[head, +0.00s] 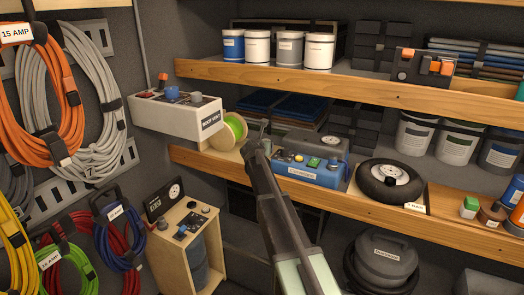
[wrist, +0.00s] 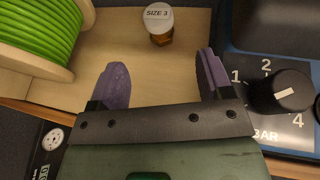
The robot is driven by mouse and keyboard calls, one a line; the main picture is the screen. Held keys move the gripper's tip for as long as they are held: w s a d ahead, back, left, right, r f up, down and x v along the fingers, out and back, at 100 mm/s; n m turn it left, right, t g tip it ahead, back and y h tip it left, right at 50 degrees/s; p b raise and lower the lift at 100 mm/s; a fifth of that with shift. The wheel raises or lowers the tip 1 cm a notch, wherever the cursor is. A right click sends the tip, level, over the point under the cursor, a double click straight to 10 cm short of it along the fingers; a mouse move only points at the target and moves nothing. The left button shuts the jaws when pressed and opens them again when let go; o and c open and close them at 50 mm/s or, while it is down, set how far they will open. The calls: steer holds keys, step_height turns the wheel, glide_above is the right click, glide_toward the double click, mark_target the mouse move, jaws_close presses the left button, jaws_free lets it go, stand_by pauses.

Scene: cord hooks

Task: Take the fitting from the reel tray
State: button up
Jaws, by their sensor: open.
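In the wrist view, the fitting (wrist: 158,25) has a brass-coloured body and a white round cap marked "SIZE 3". It sits on the pale wooden reel tray (wrist: 110,38). A reel of green cord (wrist: 40,28) lies to its left. My gripper (wrist: 161,63) is open with its purple-grey fingers apart and nothing between them. The fitting lies beyond the fingertips, roughly in line with the gap. In the head view, my gripper (head: 256,138) is over the shelf beside the green reel (head: 230,131). I cannot make out the fitting there.
A blue unit (head: 308,168) with knobs stands right of the tray; its dark dial (wrist: 281,92) is close to my right finger. A "ROOF VENT" box (head: 178,116) is at left. An upper shelf (head: 350,86) with paint tins runs above. A black wheel (head: 390,182) lies further right.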

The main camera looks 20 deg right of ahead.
steer(key=b+x, duration=0.2)
steer(key=x, duration=0.3)
steer(key=shift+w+d+f, duration=0.1)
steer(key=shift+w+d, duration=0.1)
steer(key=b+x, duration=0.2)
steer(key=x, duration=0.3)
steer(key=shift+w+f, duration=0.1)
steer(key=shift+f, duration=0.15)
steer(key=shift+r, duration=0.15)
steer(key=shift+c, duration=0.2)
steer(key=c, duration=1)
